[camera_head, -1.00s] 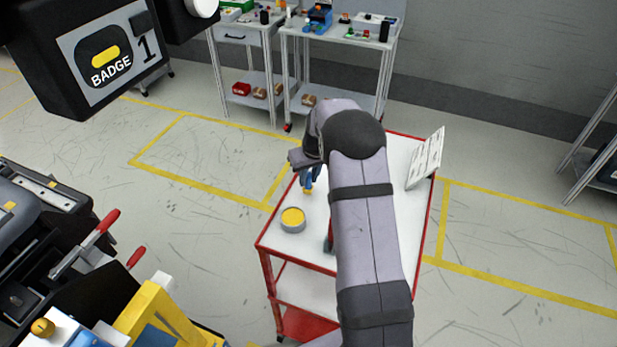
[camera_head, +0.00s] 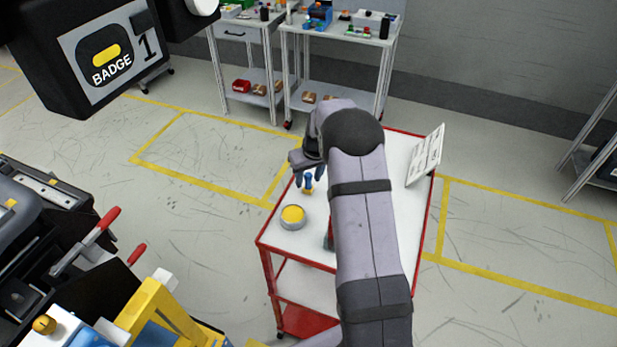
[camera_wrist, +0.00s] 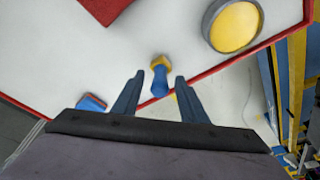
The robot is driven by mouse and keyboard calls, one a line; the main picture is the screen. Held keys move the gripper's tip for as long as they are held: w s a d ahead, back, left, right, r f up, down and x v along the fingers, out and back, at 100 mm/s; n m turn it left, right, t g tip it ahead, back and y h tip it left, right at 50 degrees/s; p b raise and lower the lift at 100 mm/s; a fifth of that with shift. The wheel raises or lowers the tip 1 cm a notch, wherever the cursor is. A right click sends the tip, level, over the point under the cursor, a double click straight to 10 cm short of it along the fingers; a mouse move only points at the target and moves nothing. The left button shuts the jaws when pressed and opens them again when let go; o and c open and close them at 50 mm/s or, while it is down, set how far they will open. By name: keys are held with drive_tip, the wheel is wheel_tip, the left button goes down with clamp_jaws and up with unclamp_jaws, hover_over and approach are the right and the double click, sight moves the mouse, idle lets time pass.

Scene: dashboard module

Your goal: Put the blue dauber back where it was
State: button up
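The blue dauber (camera_head: 308,183) has a yellow end and stands on the white cart top (camera_head: 282,242), near its left edge. In the wrist view the dauber (camera_wrist: 159,78) shows between the two fingers, with a gap on each side. My gripper (camera_head: 309,176) is open above the cart around the dauber; its spread fingers also show in the wrist view (camera_wrist: 158,88). A round grey tin with a yellow top (camera_head: 292,216) sits closer to the cart's near left corner. It is at the upper right of the wrist view (camera_wrist: 234,26).
A white panel (camera_head: 426,155) stands tilted at the cart's right side. A small blue piece (camera_wrist: 91,102) shows beside my left finger in the wrist view. A red thing (camera_wrist: 105,8) is at the top there. My arm hides much of the cart's middle.

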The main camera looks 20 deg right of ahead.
drive_tip(key=b+v, duration=0.3)
drive_tip(key=v, duration=0.9)
drive_tip(key=shift+r, duration=0.2)
drive_tip(key=s+a+f+g, duration=0.1)
drive_tip(key=s+a, duration=0.3)
drive_tip(key=s, duration=0.5)
drive_tip(key=s+a+f+g, duration=0.1)
drive_tip(key=s+a+f, duration=0.2)
drive_tip(key=s, duration=0.7)
drive_tip(key=s+a+f+g, duration=0.1)
drive_tip(key=s+a+f, duration=0.2)
drive_tip(key=s+a, duration=0.4)
drive_tip(key=s, duration=0.3)
drive_tip(key=shift+s, duration=0.15)
wheel_tip(320, 180, down, 64)
drive_tip(key=b, duration=6.4)
drive_tip(key=shift+r, duration=0.2)
drive_tip(key=shift+r, duration=0.1)
